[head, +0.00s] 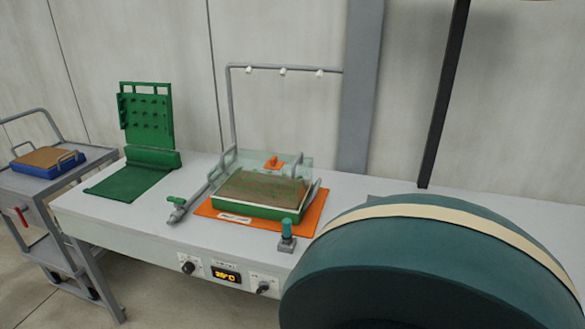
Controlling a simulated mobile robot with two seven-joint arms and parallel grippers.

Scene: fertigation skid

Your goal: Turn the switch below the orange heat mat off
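The orange heat mat (318,212) lies flat on the white bench, under a green tray of brown soil (262,192) with a clear cover. Below it, the bench's front face carries a dark rotary switch (263,288) on a white plate at the right. A second dark rotary switch (188,267) sits on a white plate further left. Between them is a small display (226,276) with glowing orange digits. The plate labels and switch positions are too small to read. Neither of my grippers is in view.
A small teal-topped post (286,235) stands at the bench front, right of the mat. A grey pipe with a green handle (176,201) lies left of it. A green pegboard (146,115) and a cart (75,190) are further left. Something close to the camera blocks the lower right.

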